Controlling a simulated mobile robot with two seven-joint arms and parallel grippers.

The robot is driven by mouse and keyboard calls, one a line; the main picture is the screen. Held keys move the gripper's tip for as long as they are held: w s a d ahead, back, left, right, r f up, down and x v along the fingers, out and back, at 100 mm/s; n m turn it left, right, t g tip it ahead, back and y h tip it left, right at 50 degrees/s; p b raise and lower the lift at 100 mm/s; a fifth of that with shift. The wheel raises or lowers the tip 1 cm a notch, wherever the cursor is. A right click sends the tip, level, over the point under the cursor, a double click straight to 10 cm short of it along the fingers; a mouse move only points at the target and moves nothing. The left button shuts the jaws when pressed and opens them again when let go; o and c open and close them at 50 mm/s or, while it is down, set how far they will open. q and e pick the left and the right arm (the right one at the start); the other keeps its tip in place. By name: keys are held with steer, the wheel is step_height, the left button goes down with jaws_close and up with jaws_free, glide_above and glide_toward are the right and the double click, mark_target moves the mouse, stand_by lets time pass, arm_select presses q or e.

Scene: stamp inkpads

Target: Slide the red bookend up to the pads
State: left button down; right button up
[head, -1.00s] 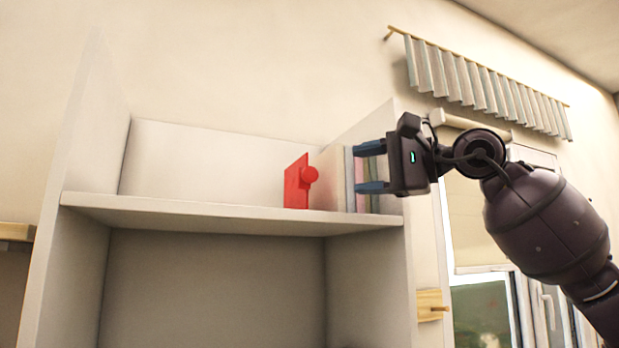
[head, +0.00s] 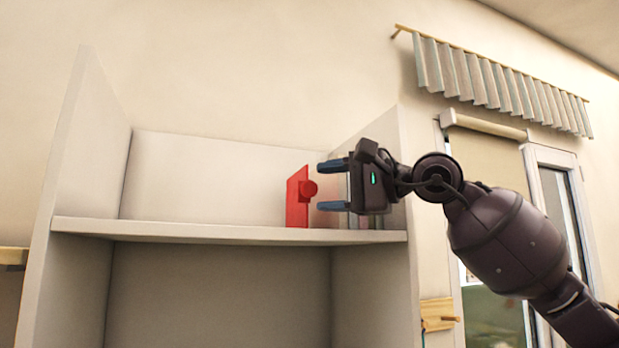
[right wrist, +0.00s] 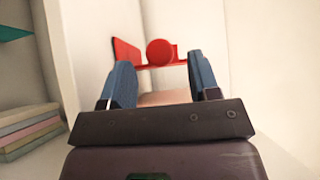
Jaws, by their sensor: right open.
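The red bookend (head: 297,205) stands upright on the shelf, with a round red knob (head: 309,189) on its right side. It also shows in the right wrist view (right wrist: 126,54), beyond the fingertips. My right gripper (head: 322,188) is open and empty, its two blue fingers one above the other, pointing left. In the head view its tips are just right of the knob, with no clear contact. The pastel pads (head: 364,222) are mostly hidden behind this gripper. In the right wrist view several pads (right wrist: 30,127) show at the left. My left gripper is not in view.
The white shelf board (head: 200,231) is clear left of the bookend. Upright side panels (head: 84,150) close the shelf at left and right. A teal piece (right wrist: 14,32) shows at the upper left of the right wrist view; I cannot tell what it is.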

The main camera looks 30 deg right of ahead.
mark_target(314, 189)
steer(key=x, duration=0.2)
steer(key=shift+w+a+r+p, duration=0.15)
steer(key=shift+w+p, duration=0.1)
steer(key=shift+p, duration=0.15)
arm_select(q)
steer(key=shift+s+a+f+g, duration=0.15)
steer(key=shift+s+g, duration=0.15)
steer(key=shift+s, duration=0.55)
arm_select(e)
steer(key=shift+w+a, duration=0.35)
steer(key=shift+w, duration=0.2)
steer(key=shift+c, duration=1.2)
jaws_close()
steer(key=d, duration=0.2)
steer(key=s+d+b, duration=0.1)
steer(key=d, duration=0.1)
steer(key=shift+f, duration=0.25)
steer(key=shift+s+d+b, duration=0.1)
steer(key=shift+d+b, duration=0.2)
steer(key=shift+d, duration=0.15)
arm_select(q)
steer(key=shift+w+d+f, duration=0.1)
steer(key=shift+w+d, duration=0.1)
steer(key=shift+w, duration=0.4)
arm_select(e)
steer(key=shift+r, duration=0.1)
